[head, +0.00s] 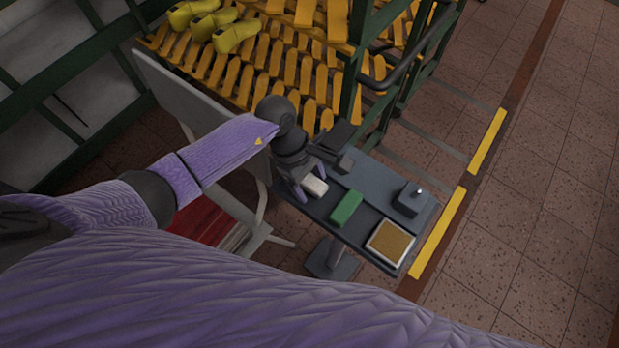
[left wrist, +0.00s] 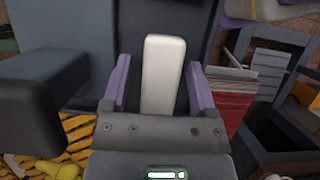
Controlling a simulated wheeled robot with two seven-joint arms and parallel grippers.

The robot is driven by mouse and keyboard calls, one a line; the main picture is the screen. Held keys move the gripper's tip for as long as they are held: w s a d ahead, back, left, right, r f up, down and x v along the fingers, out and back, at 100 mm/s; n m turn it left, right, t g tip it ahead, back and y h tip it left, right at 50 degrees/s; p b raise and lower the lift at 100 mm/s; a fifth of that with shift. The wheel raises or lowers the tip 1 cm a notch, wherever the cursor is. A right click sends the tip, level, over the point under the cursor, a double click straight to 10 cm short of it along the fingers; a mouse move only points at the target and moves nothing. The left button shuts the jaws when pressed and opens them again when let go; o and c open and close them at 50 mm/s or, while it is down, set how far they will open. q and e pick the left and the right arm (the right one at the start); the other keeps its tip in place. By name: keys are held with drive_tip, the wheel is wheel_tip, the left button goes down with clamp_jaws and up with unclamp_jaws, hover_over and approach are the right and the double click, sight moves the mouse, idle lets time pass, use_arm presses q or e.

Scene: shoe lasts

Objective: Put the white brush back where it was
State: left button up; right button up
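The white brush (head: 315,186) is a small pale block at the near left part of the dark bench top, left of a green block. In the left wrist view the white brush (left wrist: 163,75) stands out lengthwise between the fingers of my left gripper (left wrist: 160,88). A dark gap shows between it and the left finger; the right finger is close beside it. My left gripper (head: 309,182) is open around the brush, pointing down at the bench. The brush's lower end is hidden by the gripper body. My right gripper is not in view.
The dark bench top (head: 372,193) also holds the green block (head: 346,207), a tan pad in a pale frame (head: 390,242) and a dark box (head: 412,200). A yellow slatted rack with yellow shoe lasts (head: 235,36) stands behind. Open floor lies right.

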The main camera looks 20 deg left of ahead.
use_arm(q)
drive_tip(key=shift+r+p, duration=0.3)
drive_tip(key=shift+r, duration=0.1)
drive_tip(key=p+v, duration=0.2)
drive_tip(key=v, duration=0.9)
drive_tip(key=shift+a+r, duration=0.2)
drive_tip(key=shift+a, duration=0.05)
